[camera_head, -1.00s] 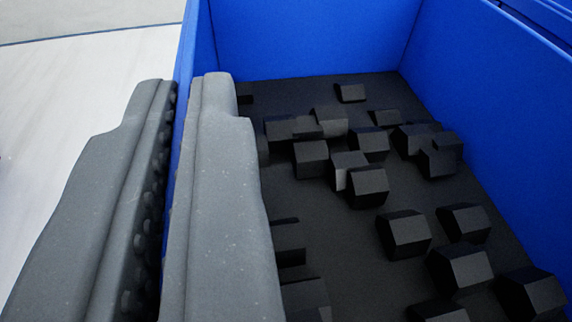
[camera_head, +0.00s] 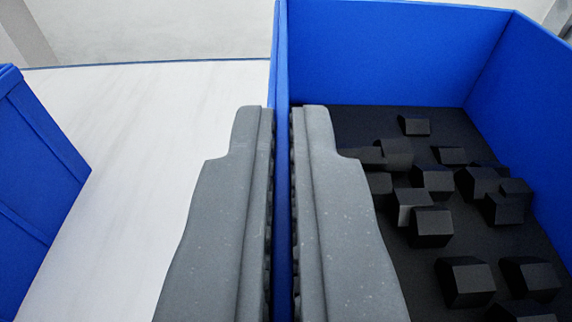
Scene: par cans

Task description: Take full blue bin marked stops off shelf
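A blue bin (camera_head: 390,50) fills the right half of the view. It has tall blue walls and a dark floor with several black blocks (camera_head: 432,226) scattered on it. My gripper (camera_head: 283,115) straddles the bin's left wall, with one grey finger outside and the other inside. Both fingers lie close against the wall, and the gripper appears shut on it. The fingers hide much of that wall and the nearest left part of the bin's inside. No marking shows on the bin from here, so I cannot read its label.
A second blue bin (camera_head: 35,165) stands at the left edge, partly out of view. Between the two bins is a bare white surface (camera_head: 160,130), with a thin blue line at its far edge. Pale grey surfaces lie beyond.

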